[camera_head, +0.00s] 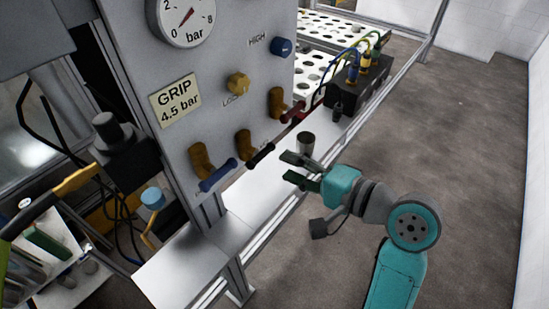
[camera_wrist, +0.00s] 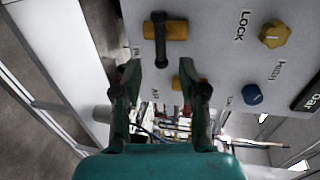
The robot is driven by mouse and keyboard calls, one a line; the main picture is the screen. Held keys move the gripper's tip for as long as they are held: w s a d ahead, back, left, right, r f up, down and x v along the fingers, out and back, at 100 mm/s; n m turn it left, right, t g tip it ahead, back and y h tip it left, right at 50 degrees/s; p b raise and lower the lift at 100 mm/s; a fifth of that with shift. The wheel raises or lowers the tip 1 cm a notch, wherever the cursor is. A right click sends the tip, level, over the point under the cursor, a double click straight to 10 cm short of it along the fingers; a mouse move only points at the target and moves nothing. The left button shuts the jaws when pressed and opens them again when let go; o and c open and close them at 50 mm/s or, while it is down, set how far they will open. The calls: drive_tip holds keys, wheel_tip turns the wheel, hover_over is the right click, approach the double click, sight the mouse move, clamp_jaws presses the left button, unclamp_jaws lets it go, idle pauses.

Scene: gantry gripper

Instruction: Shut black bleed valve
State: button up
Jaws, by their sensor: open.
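The black bleed valve has a brass body (camera_head: 245,144) and a black lever (camera_head: 261,155) low on the grey panel, between the blue-lever and red-lever valves. In the wrist view its black lever (camera_wrist: 159,45) lies crosswise over the brass body (camera_wrist: 180,30). My gripper (camera_head: 291,167) is open and empty, just to the right of the black lever and apart from it. In the wrist view the fingertips of my gripper (camera_wrist: 166,76) show below the lever's lower end, with nothing between them touching.
The blue lever (camera_head: 217,175) is left of the black one; the red lever (camera_head: 293,112) is to its right. A grey cylinder (camera_head: 306,143) stands close beyond my gripper on the narrow ledge (camera_head: 262,187). Above are a yellow knob (camera_head: 237,84) and a blue knob (camera_head: 281,47). Floor at right is clear.

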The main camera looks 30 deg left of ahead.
drive_tip(key=shift+v, duration=1.85)
drive_tip(key=shift+f, duration=0.1)
drive_tip(key=d+f+m+t+h, duration=0.3)
drive_tip(key=d+f+m+t, duration=0.35)
drive_tip(key=f, duration=0.85)
drive_tip(key=s+d+f+t+h, duration=0.2)
drive_tip(key=s+d+f+h, duration=0.15)
drive_tip(key=d, duration=0.25)
drive_tip(key=s+d+f+t+h, duration=0.2)
drive_tip(key=d+f+t, duration=0.1)
drive_tip(key=d+f, duration=0.3)
drive_tip(key=s+d+f+n+t+h, duration=0.1)
drive_tip(key=s+d+n+h, duration=0.3)
drive_tip(key=s+d, duration=0.75)
drive_tip(key=s+d+r+n+h, duration=0.1)
drive_tip(key=s+r, duration=0.1)
drive_tip(key=s, duration=0.4)
drive_tip(key=s+d+r+n+t+h, duration=0.1)
drive_tip(key=s+d+r+n+h, duration=0.1)
drive_tip(key=s, duration=0.5)
drive_tip(key=shift+r, duration=0.6)
